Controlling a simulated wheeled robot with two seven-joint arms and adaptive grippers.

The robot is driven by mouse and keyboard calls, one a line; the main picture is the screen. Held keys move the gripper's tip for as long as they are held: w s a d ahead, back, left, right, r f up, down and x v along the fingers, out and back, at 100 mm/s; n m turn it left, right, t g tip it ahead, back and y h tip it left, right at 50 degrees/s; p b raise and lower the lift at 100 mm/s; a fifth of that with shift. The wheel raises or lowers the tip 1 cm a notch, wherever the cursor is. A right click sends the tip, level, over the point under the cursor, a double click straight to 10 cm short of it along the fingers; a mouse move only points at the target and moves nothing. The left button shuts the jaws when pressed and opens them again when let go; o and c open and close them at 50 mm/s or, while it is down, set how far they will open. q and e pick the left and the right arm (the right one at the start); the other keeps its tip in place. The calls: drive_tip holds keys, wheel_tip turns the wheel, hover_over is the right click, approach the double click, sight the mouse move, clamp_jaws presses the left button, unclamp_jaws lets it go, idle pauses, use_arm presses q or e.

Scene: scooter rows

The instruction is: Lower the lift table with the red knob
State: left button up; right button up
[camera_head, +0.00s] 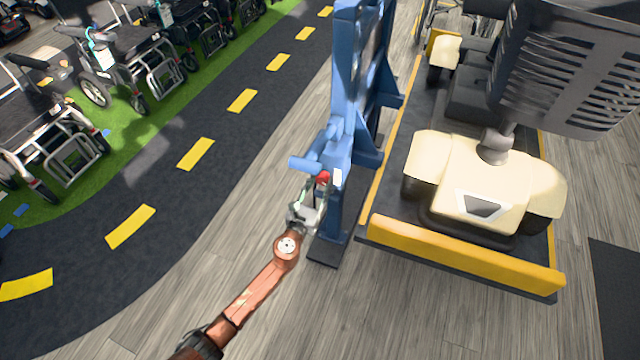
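The lift table has a tall blue column (347,110) and a black platform edged in yellow (460,255). The small red knob (322,177) sits on the left side of the column, just below a blue handle-like tube (306,163). My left gripper (314,190) is at the knob, its fingers reaching up around or right beside it. The fingers are small here, and I cannot tell whether they touch or close on the knob. My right gripper is not in view.
A cream and black scooter (475,185) stands on the platform. Several wheelchairs (125,55) line the green strip at the upper left. A dark track with yellow dashes (195,154) curves along the left. The wooden floor (385,310) in front is clear.

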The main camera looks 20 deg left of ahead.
use_arm(q)
drive_tip(key=c, duration=0.5)
